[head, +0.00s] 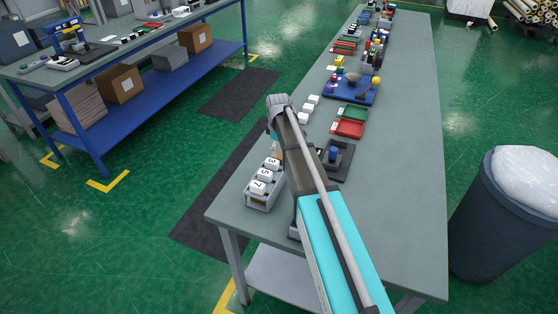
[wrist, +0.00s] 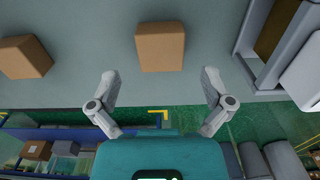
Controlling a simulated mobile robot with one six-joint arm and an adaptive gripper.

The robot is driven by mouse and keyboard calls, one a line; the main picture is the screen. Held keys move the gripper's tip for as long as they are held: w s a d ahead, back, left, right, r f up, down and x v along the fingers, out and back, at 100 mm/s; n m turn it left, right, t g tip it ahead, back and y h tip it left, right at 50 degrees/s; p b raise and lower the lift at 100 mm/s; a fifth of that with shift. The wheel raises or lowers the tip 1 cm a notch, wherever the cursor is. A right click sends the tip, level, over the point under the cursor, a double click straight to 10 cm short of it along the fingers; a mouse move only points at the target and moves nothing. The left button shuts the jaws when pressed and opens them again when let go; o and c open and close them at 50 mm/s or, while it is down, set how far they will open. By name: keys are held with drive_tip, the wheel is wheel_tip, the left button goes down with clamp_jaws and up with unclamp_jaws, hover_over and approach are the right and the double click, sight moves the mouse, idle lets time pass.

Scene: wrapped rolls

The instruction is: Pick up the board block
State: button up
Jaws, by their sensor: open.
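A plain tan-brown block (wrist: 160,46), which may be the board block, lies on the grey table top in the wrist view. A second similar brown block (wrist: 25,57) lies turned at the left edge of that view. I cannot tell which one the task names. My gripper (wrist: 159,82) is open and empty, its two fingers spread wide. In the wrist picture the middle block appears just beyond and between the fingertips, not between the pads. In the head view a small tan patch (head: 277,153) shows beside my arm, which hides most of that area and the fingers.
A grey rack (head: 262,201) with white numbered blocks stands at the table's near left; its wall (wrist: 244,72) is close to my right finger in the wrist view. A dark stand with a blue top (head: 334,153) and a red tray (head: 348,128) lie beyond. The table's right side is clear.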

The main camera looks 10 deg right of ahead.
sight(279, 154)
drive_tip(key=shift+s+d+f+b, duration=0.1)
drive_tip(key=shift+f+b, duration=1.45)
drive_tip(key=shift+f, duration=0.3)
drive_tip(key=c, duration=1.1)
drive_tip(key=shift+r, duration=0.1)
drive_tip(key=shift+c, duration=0.2)
wheel_tip(279, 154, up, 3)
drive_tip(key=p, duration=0.3)
drive_tip(key=s+r+p, duration=0.9)
drive_tip(key=s+p, duration=0.1)
drive_tip(key=s, duration=0.4)
drive_tip(key=shift+a+r, duration=0.4)
drive_tip(key=shift+a, duration=0.05)
drive_tip(key=shift+s, duration=0.1)
